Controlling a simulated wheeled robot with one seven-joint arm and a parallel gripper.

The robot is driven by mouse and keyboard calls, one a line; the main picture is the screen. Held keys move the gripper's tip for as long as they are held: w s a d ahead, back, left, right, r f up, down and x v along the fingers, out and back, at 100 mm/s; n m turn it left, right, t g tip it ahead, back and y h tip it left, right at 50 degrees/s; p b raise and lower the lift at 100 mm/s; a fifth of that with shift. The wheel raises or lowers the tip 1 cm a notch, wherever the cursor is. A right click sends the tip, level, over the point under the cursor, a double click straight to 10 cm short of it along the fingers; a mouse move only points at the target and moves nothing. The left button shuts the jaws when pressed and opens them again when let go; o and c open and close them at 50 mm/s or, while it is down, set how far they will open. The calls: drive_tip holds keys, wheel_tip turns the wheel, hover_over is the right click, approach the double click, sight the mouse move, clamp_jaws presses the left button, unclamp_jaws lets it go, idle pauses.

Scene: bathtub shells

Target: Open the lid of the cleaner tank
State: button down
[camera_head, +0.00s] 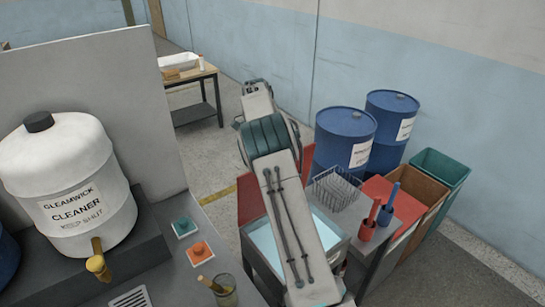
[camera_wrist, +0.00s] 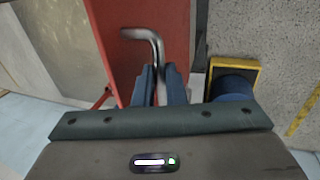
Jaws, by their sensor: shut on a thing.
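The cleaner tank (camera_head: 262,246) is a grey open-topped box with pale blue liquid inside, partly hidden behind my arm in the head view. Its red lid (camera_head: 250,198) stands raised at the tank's far side. In the wrist view the red lid (camera_wrist: 115,55) fills the upper middle, with a bent metal handle (camera_wrist: 152,40) on it. My gripper (camera_wrist: 158,72) has its two blue fingers shut on this handle. The head view does not show the fingers; my arm covers them.
A white cleaner drum (camera_head: 75,185) with a tap stands on the bench at left. A wooden table (camera_head: 195,80) stands behind.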

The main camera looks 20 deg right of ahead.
drive_tip(key=shift+w+f, duration=0.35)
drive_tip(key=shift+g, duration=0.3)
drive_tip(key=c, duration=1.5)
unclamp_jaws()
drive_tip(key=shift+c, duration=0.2)
drive_tip(key=shift+o, duration=0.3)
drive_tip(key=shift+w+d+f, duration=0.1)
drive_tip(key=shift+w+d, duration=0.05)
drive_tip(key=shift+w, duration=0.05)
drive_tip(key=s+d+r+b, duration=0.4)
drive_tip(key=s+d+r, duration=0.3)
drive_tip(key=d+r, duration=0.2)
wheel_tip(320, 180, up, 2)
drive_tip(key=shift+r+b, duration=0.15)
drive_tip(key=shift+b, duration=0.25)
drive_tip(key=shift+s, duration=0.1)
